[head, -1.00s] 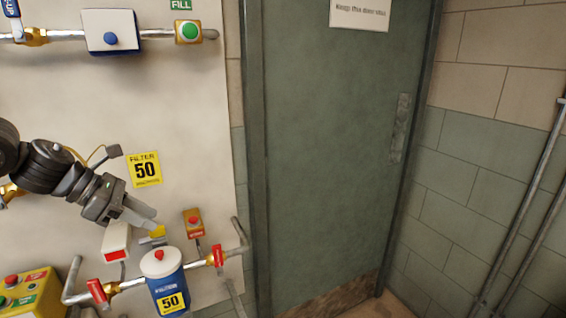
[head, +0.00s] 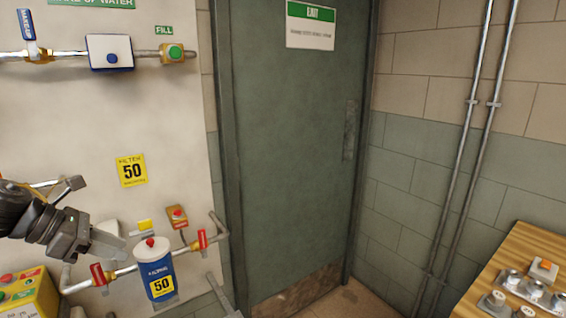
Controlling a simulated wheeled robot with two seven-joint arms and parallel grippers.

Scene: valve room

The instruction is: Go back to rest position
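My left gripper (head: 101,246) comes in from the left edge in the head view, in front of the lower part of the pale panel. Its fingers point right, toward the blue filter canister, and look apart from it. Only one finger shows clearly, so I cannot tell whether it is open or shut. The blue filter (head: 157,271) has a white cap with a red button and a yellow "50" label. It stands upright on the lower pipe between two red-handled valves (head: 98,273) (head: 202,239).
A green door (head: 290,150) with an EXIT sign (head: 311,25) stands in the middle. A wooden table (head: 528,255) with several metal and orange-buttoned items is at the lower right. Vertical pipes (head: 465,150) run along the right wall. A yellow box (head: 28,292) is at the lower left.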

